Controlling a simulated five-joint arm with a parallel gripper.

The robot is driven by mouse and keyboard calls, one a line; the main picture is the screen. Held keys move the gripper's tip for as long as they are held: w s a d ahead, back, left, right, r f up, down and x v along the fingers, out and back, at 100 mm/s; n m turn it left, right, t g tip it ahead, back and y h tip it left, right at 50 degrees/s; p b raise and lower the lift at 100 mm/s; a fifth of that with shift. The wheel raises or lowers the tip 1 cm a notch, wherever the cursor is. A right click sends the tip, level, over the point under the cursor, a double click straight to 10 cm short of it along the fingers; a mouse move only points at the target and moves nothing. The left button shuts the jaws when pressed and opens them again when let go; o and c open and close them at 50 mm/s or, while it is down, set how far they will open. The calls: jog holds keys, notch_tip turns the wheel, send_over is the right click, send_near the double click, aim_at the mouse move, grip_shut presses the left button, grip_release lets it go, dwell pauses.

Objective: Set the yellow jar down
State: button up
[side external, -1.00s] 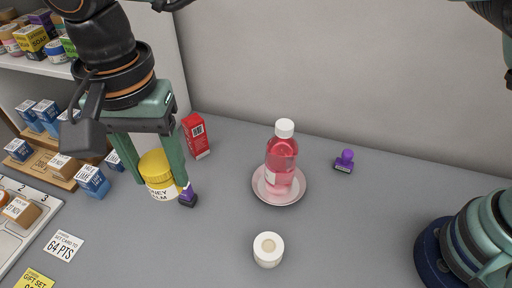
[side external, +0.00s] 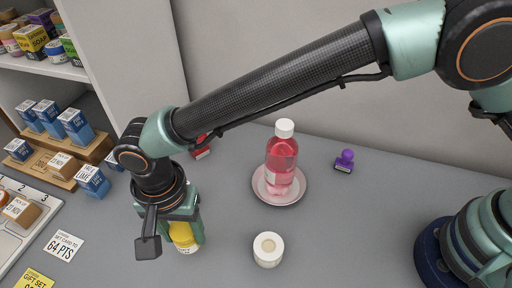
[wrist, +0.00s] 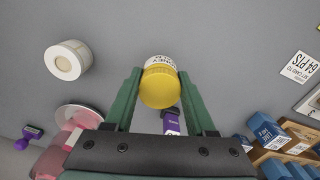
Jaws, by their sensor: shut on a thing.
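The yellow jar (side external: 184,237) has a yellow lid and a white label. My gripper (side external: 184,222) is shut on it, with one finger on each side, at the left of the counter. In the wrist view the jar (wrist: 161,86) sits between the fingertips (wrist: 160,80), label side away from the palm. In the side view the hand and fingers hide part of it. I cannot tell whether its base touches the counter.
A purple stamp (side external: 344,162) is farther right. A small purple-labelled item (wrist: 171,122) shows beyond the jar. Blue boxes (side external: 92,180) and cards (side external: 63,246) lie left.

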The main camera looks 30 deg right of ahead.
aim_at(188, 243)
jog(key=shift+f, duration=2.05)
jog(key=shift+f, duration=0.1)
jog(key=o, duration=1.4)
jog(key=shift+c, duration=0.2)
